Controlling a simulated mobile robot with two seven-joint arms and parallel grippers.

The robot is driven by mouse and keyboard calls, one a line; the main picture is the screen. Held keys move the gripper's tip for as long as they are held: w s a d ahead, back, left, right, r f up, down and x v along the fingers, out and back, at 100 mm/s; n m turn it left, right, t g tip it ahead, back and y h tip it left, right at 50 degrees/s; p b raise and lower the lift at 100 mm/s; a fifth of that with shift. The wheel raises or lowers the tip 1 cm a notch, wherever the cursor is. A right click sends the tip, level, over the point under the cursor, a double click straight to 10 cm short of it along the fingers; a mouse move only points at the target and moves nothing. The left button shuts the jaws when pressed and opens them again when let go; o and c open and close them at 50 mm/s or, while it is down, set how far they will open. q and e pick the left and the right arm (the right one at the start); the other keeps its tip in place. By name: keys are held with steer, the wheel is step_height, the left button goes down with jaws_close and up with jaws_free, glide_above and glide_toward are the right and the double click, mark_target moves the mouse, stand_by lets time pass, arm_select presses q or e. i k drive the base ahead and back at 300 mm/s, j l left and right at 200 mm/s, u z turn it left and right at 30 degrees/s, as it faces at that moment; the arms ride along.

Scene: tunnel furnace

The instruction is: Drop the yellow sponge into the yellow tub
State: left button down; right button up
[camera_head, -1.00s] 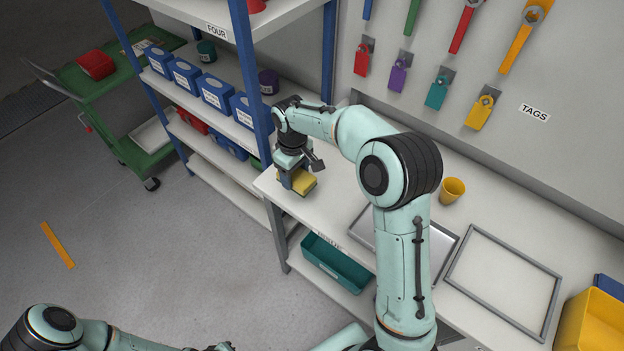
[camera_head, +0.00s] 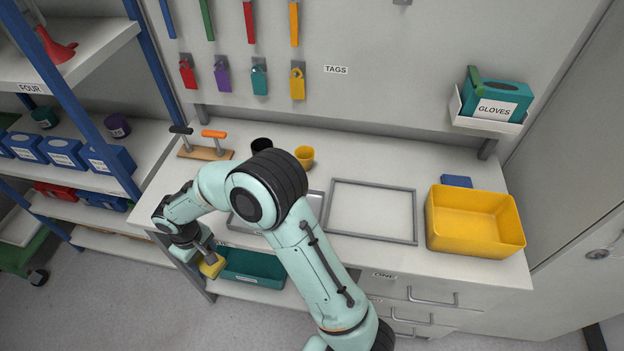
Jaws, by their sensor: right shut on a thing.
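The yellow sponge (camera_head: 212,268) is at the lower end of my right gripper (camera_head: 207,254), which is shut on it. The gripper holds it at the front left edge of the workbench, in front of the teal bin on the shelf below. The gripper and wrist hide part of the sponge. The yellow tub (camera_head: 474,222) stands at the right end of the bench, open at the top, and looks empty. My right arm lies between the sponge and the tub in the picture. My left gripper is out of view.
A grey frame (camera_head: 414,215) lies on the bench left of the tub, with a blue block (camera_head: 457,181) behind the tub. A yellow cup (camera_head: 304,157), a black cup (camera_head: 262,145) and a wooden tool holder (camera_head: 205,154) stand at the back. A teal bin (camera_head: 262,265) is below.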

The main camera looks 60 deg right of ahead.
mark_target(467, 235)
steer(key=k, duration=0.6)
steer(key=k+z, duration=0.25)
steer(key=k+l+z, duration=0.15)
steer(key=k+z, duration=0.25)
steer(key=z, duration=2.85)
steer(key=k+j+z, duration=0.2)
steer(key=j, duration=0.2)
steer(key=j+z, duration=0.15)
steer(key=j, duration=0.2)
steer(key=k+j, duration=0.15)
steer(key=j, duration=0.25)
steer(key=k+j, duration=0.1)
steer(key=j, duration=0.35)
steer(key=k+j, duration=0.15)
steer(key=j, duration=0.25)
steer(key=k+j, duration=0.1)
steer(key=j, duration=0.3)
